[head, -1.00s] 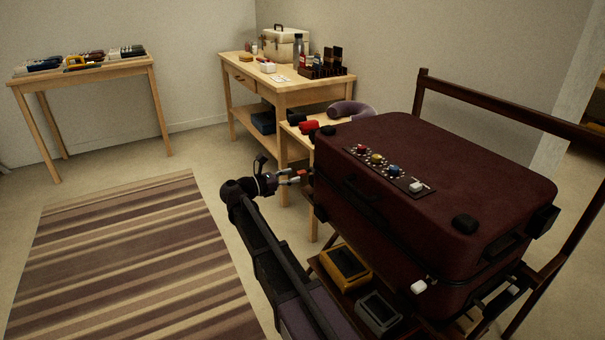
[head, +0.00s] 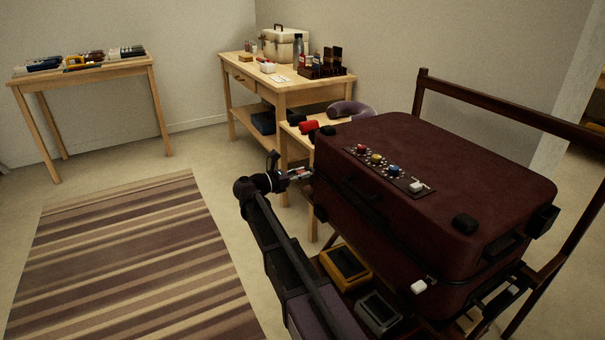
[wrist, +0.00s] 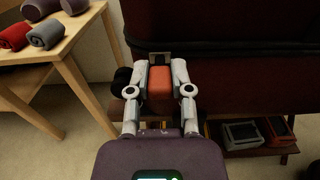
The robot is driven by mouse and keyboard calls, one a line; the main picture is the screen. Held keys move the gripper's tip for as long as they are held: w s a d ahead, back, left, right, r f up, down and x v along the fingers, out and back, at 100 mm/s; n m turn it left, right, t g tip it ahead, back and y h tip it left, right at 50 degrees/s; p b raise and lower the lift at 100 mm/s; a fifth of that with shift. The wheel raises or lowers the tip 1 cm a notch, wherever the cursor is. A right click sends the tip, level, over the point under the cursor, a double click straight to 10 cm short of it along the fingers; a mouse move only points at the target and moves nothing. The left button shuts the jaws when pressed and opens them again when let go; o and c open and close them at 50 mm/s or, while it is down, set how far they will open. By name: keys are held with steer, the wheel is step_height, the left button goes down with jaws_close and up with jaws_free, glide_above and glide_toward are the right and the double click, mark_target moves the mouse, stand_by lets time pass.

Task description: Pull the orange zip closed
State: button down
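The orange zip pull (wrist: 160,82) sits between the fingertips of my gripper (wrist: 161,70) in the wrist view, with a finger pressed along each side of it. A dark grey metal piece shows just beyond it. The dark red suitcase (head: 440,175) lies flat on a wooden rack, and its seam runs along the side. In the head view my gripper (head: 300,173) is at the suitcase's left corner, and the fingers mostly hide the pull there. A white piece (head: 418,287) sits at the seam near the front corner.
The rack's lower shelf holds a yellow-framed box (head: 346,265) and a grey box (head: 378,313). A small wooden table (head: 297,133) with rolled cloths stands close behind my gripper. The striped rug (head: 130,265) on the left is clear.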

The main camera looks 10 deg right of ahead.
steer(key=s+d, duration=0.2)
steer(key=s, duration=0.5)
steer(key=s+d, duration=0.2)
steer(key=s, duration=0.5)
steer(key=shift+d, duration=0.3)
steer(key=c, duration=0.5)
jaws_free()
steer(key=shift+w, duration=0.1)
steer(key=shift+a, duration=0.1)
steer(key=shift+a, duration=0.15)
steer(key=shift+v, duration=5.8)
